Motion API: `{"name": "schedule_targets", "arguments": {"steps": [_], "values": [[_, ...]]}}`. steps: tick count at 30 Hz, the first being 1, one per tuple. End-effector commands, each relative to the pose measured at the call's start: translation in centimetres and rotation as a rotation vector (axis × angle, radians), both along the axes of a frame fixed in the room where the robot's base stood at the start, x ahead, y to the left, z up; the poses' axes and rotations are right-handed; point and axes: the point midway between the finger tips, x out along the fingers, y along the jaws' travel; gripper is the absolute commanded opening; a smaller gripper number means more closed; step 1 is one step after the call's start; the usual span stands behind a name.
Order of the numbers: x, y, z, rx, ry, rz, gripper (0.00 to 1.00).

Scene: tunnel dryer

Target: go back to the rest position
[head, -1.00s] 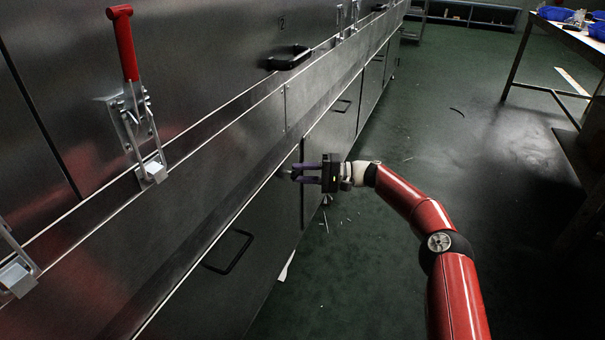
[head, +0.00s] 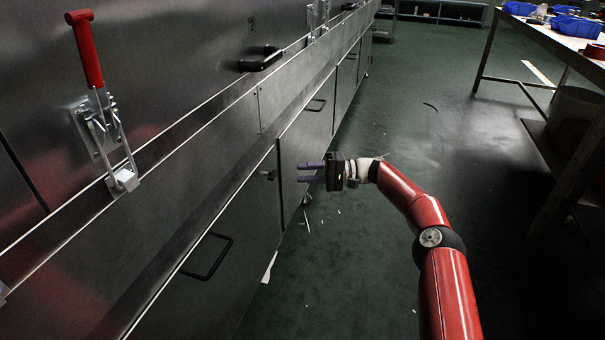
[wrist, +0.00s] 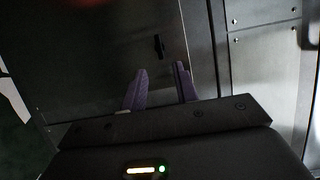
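My gripper (head: 311,173) is at the end of my red arm, a little off the lower doors of the steel dryer (head: 130,240) in the head view. Its two purple fingers point left toward the dryer. In the wrist view the fingers (wrist: 160,85) stand apart with nothing between them. A small dark latch (wrist: 159,46) on the door shows beyond the fingertips, apart from them. The same latch (head: 268,175) shows in the head view.
A red-handled toggle clamp (head: 90,65) and a black handle (head: 262,60) stick out from the dryer. A table (head: 545,30) with blue bins stands at the right. Green floor (head: 390,140) is open between them, with scraps near the dryer.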

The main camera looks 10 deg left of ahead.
Motion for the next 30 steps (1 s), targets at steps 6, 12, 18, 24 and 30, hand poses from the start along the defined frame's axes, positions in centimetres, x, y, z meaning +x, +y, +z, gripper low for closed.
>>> {"name": "schedule_targets", "arguments": {"steps": [6,12,18,24,30], "values": [[-0.5,0.4,0.8,-0.021,-0.014,0.012,0.30],[-4.4,2.6,5.5,-0.204,-0.125,0.090,0.30],[-9.9,2.4,9.3,-0.496,-0.275,0.138,0.30],[-14.4,-1.2,12.0,-0.778,-0.406,0.109,0.30],[-18.6,-7.3,14.8,-1.034,-0.511,0.013,0.30]]}}
